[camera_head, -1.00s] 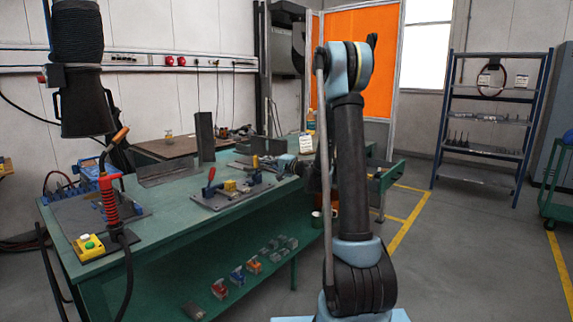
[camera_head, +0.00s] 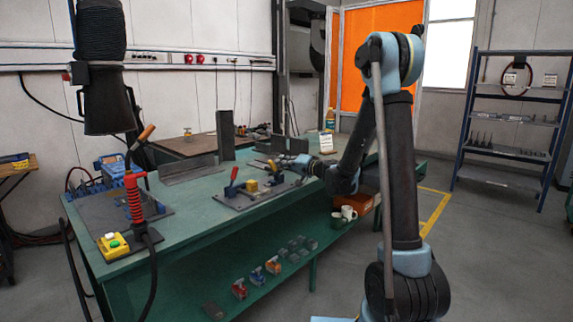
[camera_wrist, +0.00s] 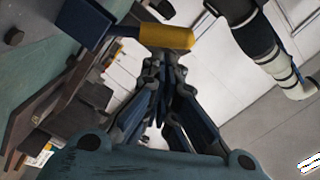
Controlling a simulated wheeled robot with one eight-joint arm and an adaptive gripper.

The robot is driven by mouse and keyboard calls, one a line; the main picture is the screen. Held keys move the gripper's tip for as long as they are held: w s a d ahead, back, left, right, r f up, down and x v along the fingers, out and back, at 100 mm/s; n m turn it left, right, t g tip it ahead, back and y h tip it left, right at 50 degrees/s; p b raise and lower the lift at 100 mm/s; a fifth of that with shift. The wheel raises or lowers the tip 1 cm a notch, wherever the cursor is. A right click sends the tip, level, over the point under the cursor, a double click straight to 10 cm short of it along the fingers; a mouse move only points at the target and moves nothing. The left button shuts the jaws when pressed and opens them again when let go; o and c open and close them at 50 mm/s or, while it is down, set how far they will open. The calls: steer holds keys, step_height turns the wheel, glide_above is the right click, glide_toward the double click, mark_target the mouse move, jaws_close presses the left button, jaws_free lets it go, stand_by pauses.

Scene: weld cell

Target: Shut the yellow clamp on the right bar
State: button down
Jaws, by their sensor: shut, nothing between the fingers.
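My gripper (camera_head: 283,164) is at the right end of a fixture plate (camera_head: 232,200) on the green table. In the wrist view its fingers (camera_wrist: 165,68) are together and empty. A yellow grip (camera_wrist: 166,38) on a dark blue arm (camera_wrist: 85,22) lies just beyond the fingertips; it looks like the clamp's handle. Whether they touch I cannot tell. In the head view a yellow piece (camera_head: 252,186) sits mid-plate, and a red clamp handle (camera_head: 233,176) stands upright at its left. The right bar and the clamp's jaw are not clear, partly hidden by my gripper.
A grey angle plate (camera_head: 188,170) and an upright dark plate (camera_head: 225,136) stand behind the fixture. A red coiled torch (camera_head: 135,200) and a yellow button box (camera_head: 113,245) are at the table's left. Mugs (camera_head: 348,213) sit on the lower shelf under my arm.

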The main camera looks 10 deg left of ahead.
stand_by(0.6)
steer(key=s+d+r, duration=0.2)
steer(key=s+d, duration=0.1)
steer(key=d, duration=0.8)
steer(key=shift+s+r, duration=0.15)
steer(key=shift+s, duration=0.05)
steer(key=shift+s+a, duration=0.1)
steer(key=s+d+f+n+g+h, duration=0.1)
steer(key=s+d+f+g+h, duration=0.15)
steer(key=s, duration=0.65)
steer(key=s+d+f+n+g+h, duration=0.1)
steer(key=s+d+f+g+h, duration=0.2)
steer(key=s, duration=0.7)
steer(key=s+d+f+g+h, duration=0.1)
steer(key=s+d+f+h, duration=0.3)
steer(key=s+d, duration=0.5)
steer(key=s+d+f+g+h, duration=0.1)
steer(key=s+d+f+h, duration=0.4)
steer(key=s+d, duration=0.4)
steer(key=s+f, duration=0.1)
steer(key=s, duration=0.1)
steer(key=shift+s+f+m, duration=0.4)
steer(key=shift+d+h, duration=0.1)
steer(key=shift+h, duration=0.15)
